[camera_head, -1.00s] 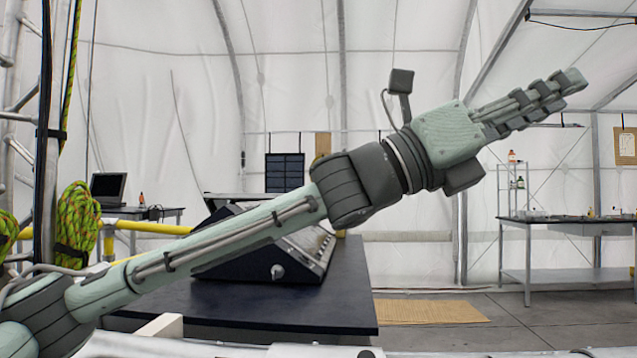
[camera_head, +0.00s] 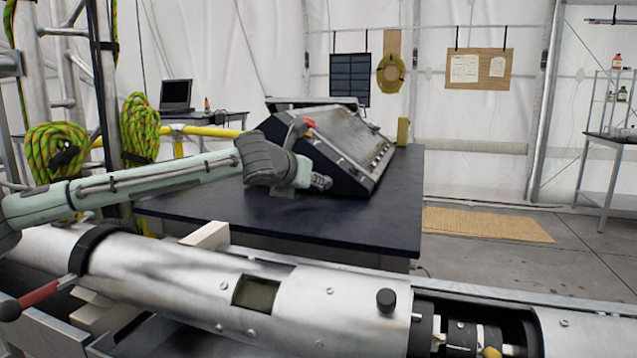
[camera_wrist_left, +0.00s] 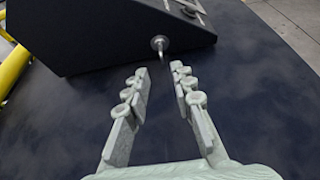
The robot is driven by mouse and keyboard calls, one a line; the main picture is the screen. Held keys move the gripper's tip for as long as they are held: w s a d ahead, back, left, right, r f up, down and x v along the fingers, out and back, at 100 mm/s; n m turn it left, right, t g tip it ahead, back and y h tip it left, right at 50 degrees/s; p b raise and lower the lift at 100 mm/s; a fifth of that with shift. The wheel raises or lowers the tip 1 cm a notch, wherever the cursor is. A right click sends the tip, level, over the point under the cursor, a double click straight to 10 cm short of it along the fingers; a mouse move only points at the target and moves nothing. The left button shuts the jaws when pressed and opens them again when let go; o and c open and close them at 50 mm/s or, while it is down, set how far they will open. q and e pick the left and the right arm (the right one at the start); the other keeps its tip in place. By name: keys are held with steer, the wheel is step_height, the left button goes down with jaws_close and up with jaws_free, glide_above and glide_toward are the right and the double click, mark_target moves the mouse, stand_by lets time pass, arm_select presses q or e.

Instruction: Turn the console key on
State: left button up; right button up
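The dark console (camera_head: 345,143) with a sloped metal-grey top stands on a dark table (camera_head: 390,220). In the left wrist view, the console (camera_wrist_left: 105,38) shows its dark side face, with a small silver key (camera_wrist_left: 159,44) sticking out low on it. My left gripper (camera_wrist_left: 159,70) is open and empty, its two fingers apart, with the key just beyond and between the fingertips. They look apart from the key. In the head view my left gripper (camera_head: 320,182) is low beside the console, and the key is hidden there. My right gripper is in no view.
A large metal cylinder (camera_head: 150,270) with a red-handled lever (camera_head: 38,294) lies across the foreground. A yellow rail (camera_head: 210,132) and green rope coils (camera_head: 55,150) are at left. A laptop (camera_head: 177,95) is behind. The table front is bare.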

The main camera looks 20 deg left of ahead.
arm_select(q)
steer(key=x, duration=0.7)
steer(key=shift+d, duration=0.1)
jaws_close()
